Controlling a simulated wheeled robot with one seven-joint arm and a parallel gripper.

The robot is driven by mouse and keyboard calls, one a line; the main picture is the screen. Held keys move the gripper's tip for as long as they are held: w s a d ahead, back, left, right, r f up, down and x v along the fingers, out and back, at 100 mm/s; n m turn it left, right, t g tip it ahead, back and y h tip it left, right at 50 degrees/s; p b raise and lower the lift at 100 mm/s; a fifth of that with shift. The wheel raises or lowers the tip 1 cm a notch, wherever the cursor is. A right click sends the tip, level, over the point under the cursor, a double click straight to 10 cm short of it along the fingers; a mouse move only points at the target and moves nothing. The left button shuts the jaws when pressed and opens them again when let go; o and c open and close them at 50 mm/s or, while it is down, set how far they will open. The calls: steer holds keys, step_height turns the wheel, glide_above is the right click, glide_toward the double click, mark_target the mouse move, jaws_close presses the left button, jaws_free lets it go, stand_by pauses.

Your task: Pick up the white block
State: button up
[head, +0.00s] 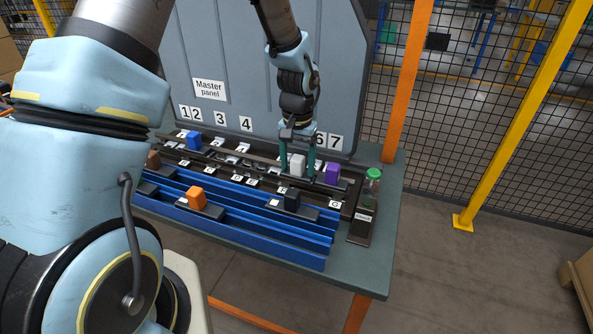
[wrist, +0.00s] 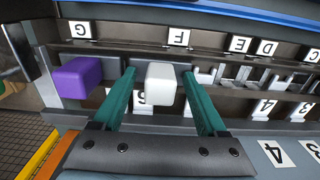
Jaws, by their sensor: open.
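The white block (head: 297,166) stands in the rear dark rail, to the left of the purple block (head: 332,173). In the wrist view the white block (wrist: 159,84) is between the two green fingers of my gripper (wrist: 160,92). A gap shows on both sides of it, so the fingers do not touch it there. In the head view my gripper (head: 297,160) comes down from above with a finger on each side of the white block. My gripper is open and empty.
The purple block (wrist: 77,78) sits just outside one finger. The Master panel (head: 209,88) rises behind.

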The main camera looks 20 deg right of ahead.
jaws_close()
stand_by(0.4)
